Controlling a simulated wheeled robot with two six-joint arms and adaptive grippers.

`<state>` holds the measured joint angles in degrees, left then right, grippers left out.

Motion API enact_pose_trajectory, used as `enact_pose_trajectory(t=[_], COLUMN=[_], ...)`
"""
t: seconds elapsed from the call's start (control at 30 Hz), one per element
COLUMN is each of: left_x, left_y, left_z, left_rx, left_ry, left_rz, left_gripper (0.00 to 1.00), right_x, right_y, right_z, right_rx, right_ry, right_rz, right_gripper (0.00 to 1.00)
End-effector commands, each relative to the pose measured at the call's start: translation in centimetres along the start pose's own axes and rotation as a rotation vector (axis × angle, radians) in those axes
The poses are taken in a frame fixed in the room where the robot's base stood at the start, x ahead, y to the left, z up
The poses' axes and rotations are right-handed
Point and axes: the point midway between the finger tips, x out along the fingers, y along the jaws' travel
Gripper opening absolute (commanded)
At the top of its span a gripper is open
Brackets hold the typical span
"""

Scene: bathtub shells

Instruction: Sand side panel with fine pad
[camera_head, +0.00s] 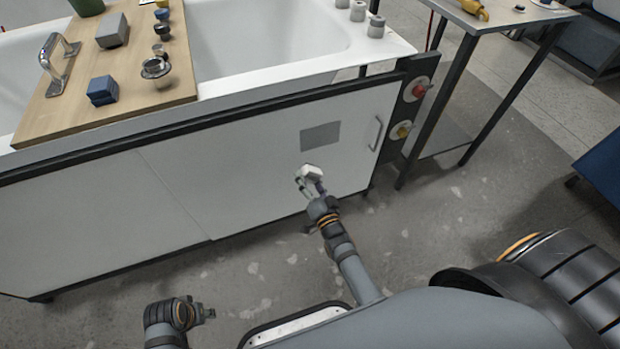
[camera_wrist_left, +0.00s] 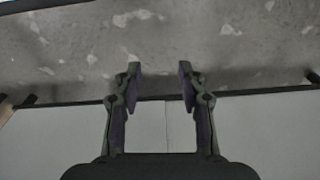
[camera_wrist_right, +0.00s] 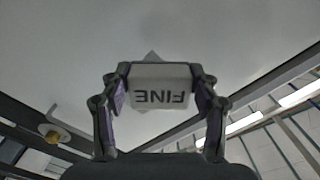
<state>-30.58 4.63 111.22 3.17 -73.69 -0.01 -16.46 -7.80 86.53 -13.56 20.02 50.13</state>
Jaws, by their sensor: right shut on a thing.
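The white fine pad (camera_head: 312,171), marked "FINE" in the right wrist view (camera_wrist_right: 161,84), is held between the fingers of my right gripper (camera_head: 309,184). The white side panel (camera_head: 240,165) of the tub stands upright in front of it. A grey square patch (camera_head: 321,136) on the panel lies just above the pad. The pad is close to the panel; I cannot tell if it touches. My left gripper (camera_head: 207,313) is low at the left, away from the panel. In the left wrist view (camera_wrist_left: 160,85) its fingers are apart and empty.
A wooden board (camera_head: 180,82) across the tub carries a grey block (camera_head: 112,31), a blue block (camera_head: 102,90) and several small knobs. A handle (camera_head: 375,133) and red and yellow buttons (camera_head: 418,91) sit right of the patch. A side table (camera_head: 480,32) stands at right.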

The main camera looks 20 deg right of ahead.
Motion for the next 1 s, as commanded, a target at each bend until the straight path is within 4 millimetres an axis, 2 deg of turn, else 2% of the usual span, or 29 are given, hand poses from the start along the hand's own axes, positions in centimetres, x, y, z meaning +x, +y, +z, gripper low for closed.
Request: enact_pose_trajectory(t=[0.27,0.47,0.63,0.8,1.0], left_x=[-1.3,-3.9,-5.7,-4.6,-4.3], left_y=[0.3,0.8,1.6,2.0,2.1], left_z=[-0.2,-0.3,-0.2,-0.3,-0.5], left_rx=[0.003,0.009,0.017,0.017,0.016], left_ry=[0.001,-0.002,0.021,0.067,0.088], left_rz=[0.005,0.016,0.037,0.053,0.06], left_gripper=[0.4,0.4,0.4,0.4,0.4], right_x=[0.7,2.0,4.1,5.5,6.0], right_y=[0.0,0.0,0.1,0.0,-0.1], right_z=[0.0,0.0,0.1,0.0,-0.1], right_rx=[0.0,0.0,0.0,0.0,0.0], right_ry=[0.001,0.002,0.002,0.001,0.0], right_rz=[-0.002,-0.002,-0.002,-0.002,-0.001], right_gripper=[0.36,0.36,0.36,0.36,0.36])
